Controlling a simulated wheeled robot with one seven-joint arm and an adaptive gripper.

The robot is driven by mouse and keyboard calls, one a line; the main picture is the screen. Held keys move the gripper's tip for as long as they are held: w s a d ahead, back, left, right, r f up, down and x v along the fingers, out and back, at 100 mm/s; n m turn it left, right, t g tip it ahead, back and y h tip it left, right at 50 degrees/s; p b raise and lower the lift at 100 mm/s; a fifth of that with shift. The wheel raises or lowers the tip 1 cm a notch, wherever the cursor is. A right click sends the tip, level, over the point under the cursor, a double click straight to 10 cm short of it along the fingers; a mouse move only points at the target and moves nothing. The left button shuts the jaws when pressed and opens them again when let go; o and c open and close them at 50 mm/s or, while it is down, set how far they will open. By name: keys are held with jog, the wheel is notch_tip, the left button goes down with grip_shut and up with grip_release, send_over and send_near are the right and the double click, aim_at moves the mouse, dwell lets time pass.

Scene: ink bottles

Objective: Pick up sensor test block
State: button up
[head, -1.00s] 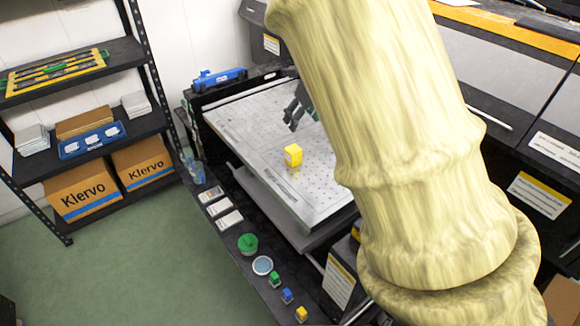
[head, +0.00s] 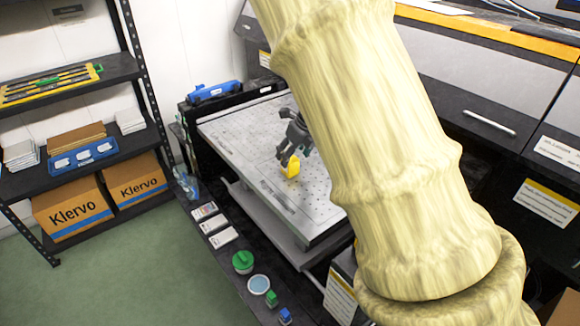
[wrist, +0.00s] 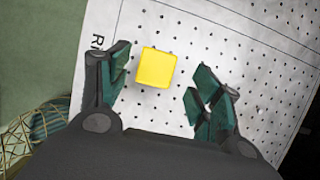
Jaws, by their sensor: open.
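The sensor test block appears as a yellow cube (head: 291,168) on the perforated grey plate (head: 235,132). In the wrist view the yellow cube (wrist: 156,67) lies between the lines of my two fingers, just beyond the fingertips and nearer the left one. My gripper (head: 294,142) is at the block in the head view and covers part of it. In the wrist view my gripper (wrist: 165,88) is open, its green-padded fingers apart and nothing held between them. I cannot tell the exact height of the fingertips above the plate.
A blue tool (head: 214,91) lies at the plate's back edge. Along the front ledge are white cards (head: 214,224), a green-lidded jar (head: 243,262), a round dish (head: 258,284) and small green and blue bottles. A shelf with Klervo boxes (head: 75,208) stands at left.

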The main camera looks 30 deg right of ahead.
aim_at(292, 159)
jog(key=shift+a+f, duration=0.1)
jog(key=shift+f, duration=0.55)
jog(key=x, duration=0.4)
jog(key=shift+s+f, duration=0.1)
jog(key=shift+a, duration=0.1)
jog(key=c, duration=1.2)
jog(key=shift+r, duration=0.2)
